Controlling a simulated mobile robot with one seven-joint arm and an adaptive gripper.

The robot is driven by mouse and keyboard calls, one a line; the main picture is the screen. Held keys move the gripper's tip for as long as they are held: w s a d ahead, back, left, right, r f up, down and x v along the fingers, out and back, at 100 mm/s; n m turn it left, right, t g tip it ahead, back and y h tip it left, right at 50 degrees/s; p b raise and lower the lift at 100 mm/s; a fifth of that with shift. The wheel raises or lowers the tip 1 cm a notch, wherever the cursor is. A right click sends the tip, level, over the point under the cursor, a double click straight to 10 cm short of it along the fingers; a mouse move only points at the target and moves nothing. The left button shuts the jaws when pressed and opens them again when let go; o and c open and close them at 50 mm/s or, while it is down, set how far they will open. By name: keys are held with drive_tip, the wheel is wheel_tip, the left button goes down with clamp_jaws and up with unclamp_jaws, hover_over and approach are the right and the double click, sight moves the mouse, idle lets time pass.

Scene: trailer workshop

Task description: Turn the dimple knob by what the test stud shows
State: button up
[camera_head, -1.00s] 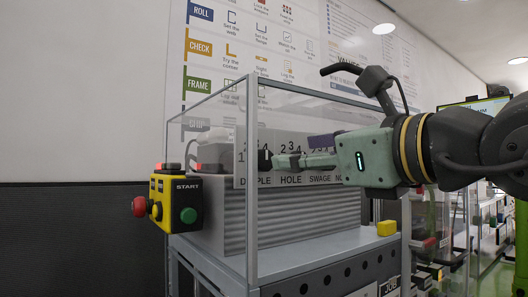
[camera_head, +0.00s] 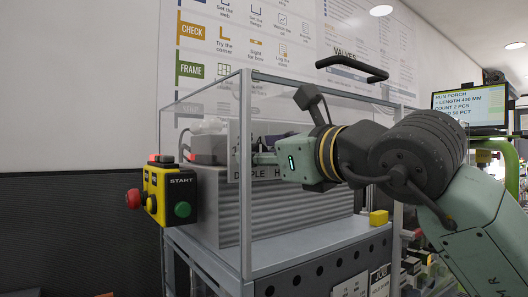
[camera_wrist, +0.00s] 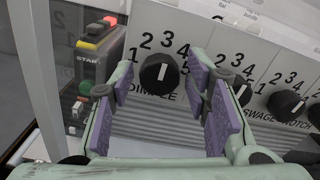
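The black dimple knob (camera_wrist: 160,73) has a white mark and sits on the numbered panel (camera_wrist: 150,115) above the word DIMPLE. Its mark looks close to upright, roughly toward the 3; the exact setting is hard to tell. My gripper (camera_wrist: 163,88) is open in the wrist view, with purple finger pads on either side of the knob. I cannot tell whether a pad touches it. In the head view my gripper (camera_head: 262,158) is at the panel behind the clear guard, and hides the knob. I cannot make out a test stud in either view.
A yellow start box (camera_head: 169,193) with red and green buttons is at the left. The clear guard's metal post (camera_head: 246,175) stands close by. A yellow block (camera_head: 378,218) rests on the bench.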

drive_tip(key=c, duration=0.9)
drive_tip(key=shift+n, duration=0.3)
drive_tip(key=shift+s+a+n+b, duration=0.1)
drive_tip(key=shift+n+b, duration=0.95)
drive_tip(key=shift+n, duration=2.55)
drive_tip(key=o, duration=1.2)
drive_tip(key=shift+c, duration=0.2)
